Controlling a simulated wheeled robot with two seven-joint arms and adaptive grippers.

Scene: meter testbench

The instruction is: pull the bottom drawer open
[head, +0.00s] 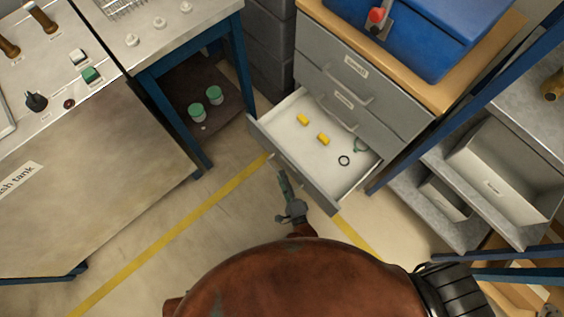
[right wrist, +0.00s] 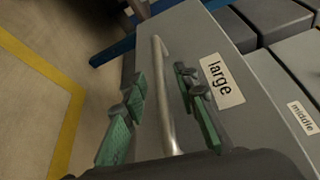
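The bottom drawer (head: 296,177) of the grey cabinet stands pulled out, and its white inside shows in the head view. Its front, with a label reading "large", fills much of the right wrist view (right wrist: 219,45). The drawer's bar handle (right wrist: 163,85) runs between the two green-padded fingers of my right gripper (right wrist: 160,112). The fingers are apart, with a gap on each side of the bar. In the head view my right gripper (head: 283,182) is just in front of the drawer front. My left gripper is not in view.
Two yellow pieces (head: 323,139) and dark rings (head: 344,160) lie in the drawer. The upper drawers (head: 335,75) are shut. A blue-legged bench (head: 175,110) stands left, a shelf with grey bins (head: 500,185) right. Floor with a yellow line (head: 170,242) is clear left of the drawer.

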